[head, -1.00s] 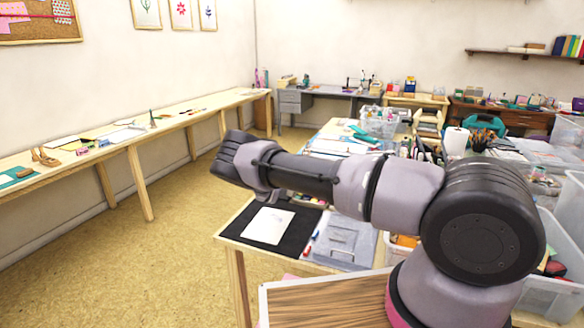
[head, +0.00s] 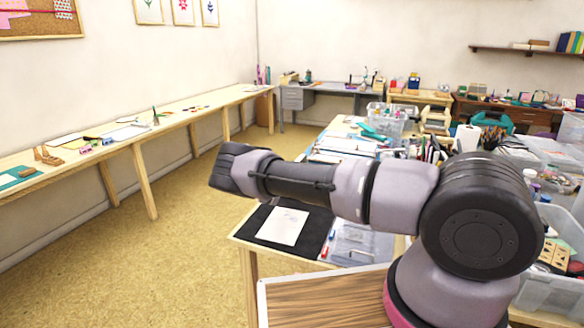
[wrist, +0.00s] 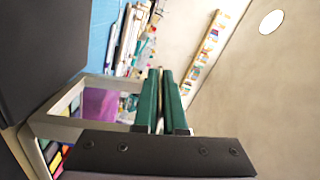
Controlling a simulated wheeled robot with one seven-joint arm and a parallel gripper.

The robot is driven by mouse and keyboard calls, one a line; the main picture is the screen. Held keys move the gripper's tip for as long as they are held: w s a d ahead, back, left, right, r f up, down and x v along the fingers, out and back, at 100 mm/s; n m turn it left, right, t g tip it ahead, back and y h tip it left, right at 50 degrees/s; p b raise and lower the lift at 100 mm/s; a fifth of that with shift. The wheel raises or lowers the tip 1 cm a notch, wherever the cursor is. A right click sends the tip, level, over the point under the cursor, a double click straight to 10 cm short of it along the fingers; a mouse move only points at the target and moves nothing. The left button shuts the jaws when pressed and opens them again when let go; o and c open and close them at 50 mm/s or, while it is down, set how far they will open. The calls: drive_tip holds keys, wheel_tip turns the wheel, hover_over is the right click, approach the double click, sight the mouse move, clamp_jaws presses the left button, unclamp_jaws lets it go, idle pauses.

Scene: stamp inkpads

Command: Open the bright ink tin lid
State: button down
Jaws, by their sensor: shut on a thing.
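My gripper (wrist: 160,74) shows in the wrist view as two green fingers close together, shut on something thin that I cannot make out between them. In the head view my arm reaches left and the gripper is hidden. I cannot pick out the bright ink tin or its lid in either view. At the left of the wrist view, a case with several coloured squares (wrist: 52,152) is partly cut off, and a purple patch (wrist: 100,103) lies behind a pale frame.
In the head view, a worktable with a black mat (head: 262,219) and white paper (head: 283,226) stands beyond my arm. Pens, a clear box (head: 385,117) and bins (head: 545,290) crowd the right. A long bench (head: 100,147) runs along the left wall. The floor (head: 150,270) between is clear.

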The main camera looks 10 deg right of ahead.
drive_tip(key=c, duration=1)
unclamp_jaws()
drive_tip(key=v, duration=1)
drive_tip(key=shift+s+a, duration=0.2)
drive_tip(key=shift+s, duration=0.1)
drive_tip(key=shift+s, duration=0.1)
